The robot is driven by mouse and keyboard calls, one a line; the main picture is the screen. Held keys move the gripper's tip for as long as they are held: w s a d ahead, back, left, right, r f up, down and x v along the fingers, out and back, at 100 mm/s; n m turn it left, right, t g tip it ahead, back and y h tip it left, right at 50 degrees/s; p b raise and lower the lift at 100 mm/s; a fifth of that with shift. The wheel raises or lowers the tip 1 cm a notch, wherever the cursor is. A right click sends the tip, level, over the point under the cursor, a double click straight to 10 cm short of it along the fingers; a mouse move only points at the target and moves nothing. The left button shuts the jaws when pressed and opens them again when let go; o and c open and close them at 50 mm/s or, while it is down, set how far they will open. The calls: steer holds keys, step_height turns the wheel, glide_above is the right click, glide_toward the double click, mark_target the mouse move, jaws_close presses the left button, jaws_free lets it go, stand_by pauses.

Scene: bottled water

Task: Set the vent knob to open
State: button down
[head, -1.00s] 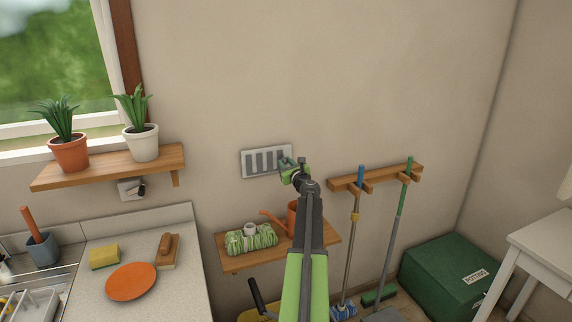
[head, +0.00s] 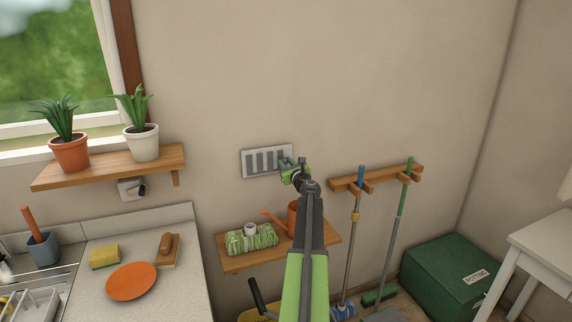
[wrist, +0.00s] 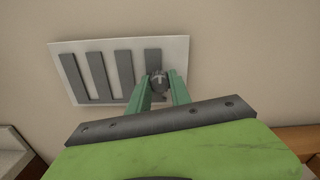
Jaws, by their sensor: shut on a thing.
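The vent (head: 257,162) is a pale plate with several dark slats on the wall, and it fills the upper left of the wrist view (wrist: 108,100). Its vent knob (wrist: 158,82) is a small dark round piece at the plate's right side. My gripper (wrist: 159,86) has its two green fingers shut on the knob, one on each side. In the head view my gripper (head: 288,166) covers the vent's right end and hides the knob. Which setting the knob points to cannot be told.
A shelf (head: 235,265) below the vent holds a striped green bundle (head: 250,239) and an orange watering can (head: 275,221). A rack (head: 340,184) with hanging brooms is to the right. Another shelf (head: 70,176) with potted plants is to the left. The wall above the vent is clear.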

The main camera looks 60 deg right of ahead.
steer(key=shift+s+d, duration=0.8)
steer(key=shift+d, duration=0.25)
steer(key=c, duration=1.2)
jaws_free()
steer(key=shift+s, duration=0.1)
steer(key=shift+o, duration=0.2)
steer(key=v, duration=1.7)
steer(key=shift+a, duration=0.2)
